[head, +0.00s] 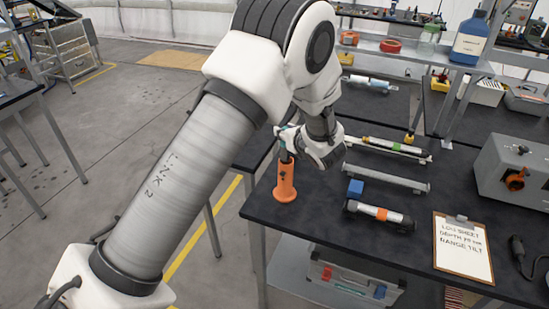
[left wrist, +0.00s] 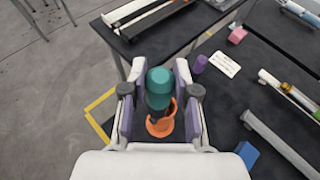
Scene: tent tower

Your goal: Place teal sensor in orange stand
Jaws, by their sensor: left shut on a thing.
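The teal sensor (left wrist: 159,80) has a rounded teal top and a dark lower body. My left gripper (left wrist: 160,105) is shut on it, with a finger on each side, and it also shows in the head view (head: 285,140). The orange stand (head: 285,186) stands upright near the table's left edge. In the head view the sensor's dark lower part meets the stand's top; I cannot tell how far inside it is. In the left wrist view the stand's orange rim (left wrist: 162,127) shows around and below the sensor. My right gripper is not in view.
A grey box (head: 514,170) stands farther right. The dark table top (head: 310,220) is clear in front of the stand.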

